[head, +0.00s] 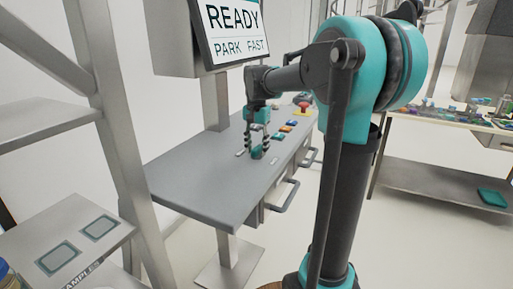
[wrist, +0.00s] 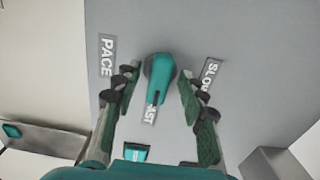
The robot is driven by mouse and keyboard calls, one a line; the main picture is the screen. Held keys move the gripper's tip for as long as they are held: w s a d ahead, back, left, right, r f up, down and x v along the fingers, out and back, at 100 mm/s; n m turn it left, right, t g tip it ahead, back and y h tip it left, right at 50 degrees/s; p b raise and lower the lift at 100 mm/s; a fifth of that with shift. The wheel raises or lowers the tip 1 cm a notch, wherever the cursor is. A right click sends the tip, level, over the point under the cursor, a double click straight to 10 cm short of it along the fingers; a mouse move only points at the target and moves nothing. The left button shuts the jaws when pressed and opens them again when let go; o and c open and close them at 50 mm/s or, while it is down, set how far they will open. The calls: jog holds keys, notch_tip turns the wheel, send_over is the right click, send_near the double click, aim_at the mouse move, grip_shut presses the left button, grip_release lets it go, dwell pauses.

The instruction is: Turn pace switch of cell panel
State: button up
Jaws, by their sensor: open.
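In the wrist view the pace switch, a teal knob (wrist: 160,76) with a dark pointer line, sits on the grey cell panel (wrist: 235,30). A PACE label (wrist: 107,55) is left of it, a SLOW label (wrist: 211,73) right of it, and a partly covered label ending in "ST" (wrist: 149,115) below it. The pointer line is toward that lower label. My gripper (wrist: 160,88) is open, with one finger on each side of the knob; I cannot tell whether they touch it. In the head view my gripper (head: 256,152) is low over the panel (head: 195,180).
Coloured buttons (head: 286,129) and a red emergency button (head: 304,105) lie along the panel beyond my gripper. A screen (head: 235,30) reads READY, PARK FAST. A rack post stands at left, with a samples tray (head: 118,233). A cluttered table (head: 440,120) stands at right.

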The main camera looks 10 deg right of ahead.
jog(key=shift+c, duration=0.4)
grip_shut()
jog(key=n, duration=0.4)
jog(key=shift+n, duration=0.3)
jog(key=n, duration=0.9)
jog(key=shift+n, duration=2.2)
